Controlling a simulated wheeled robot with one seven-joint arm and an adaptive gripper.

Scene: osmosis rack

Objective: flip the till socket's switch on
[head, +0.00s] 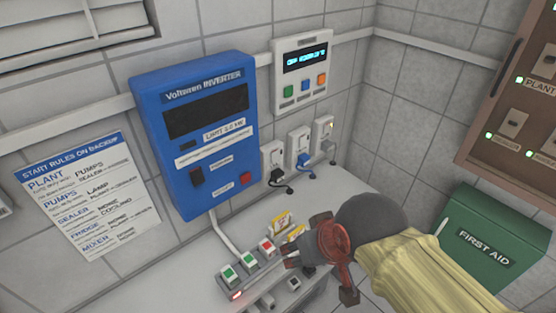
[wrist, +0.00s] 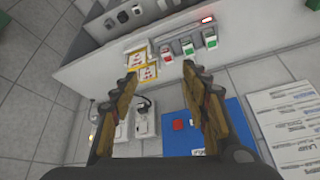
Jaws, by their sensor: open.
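Three white wall sockets stand in a row right of the blue inverter. The left socket (head: 272,157) has a black plug, the middle socket (head: 299,140) a blue plug, and the right socket (head: 323,131) a grey plug and a small yellow light. Their labels are too small to read, so I cannot tell which is the till's, nor its switch position. My gripper (head: 302,256) is open and empty, below and in front of the sockets. In the wrist view my gripper (wrist: 163,78) has its fingers apart, with a white socket (wrist: 145,122) behind them.
The blue inverter (head: 192,140) and a small display panel (head: 304,70) hang on the wall. A strip with green and red switches (head: 247,268) and yellow labels lies on the ledge below. A green first aid box (head: 490,245) and brown panel (head: 515,110) are at right.

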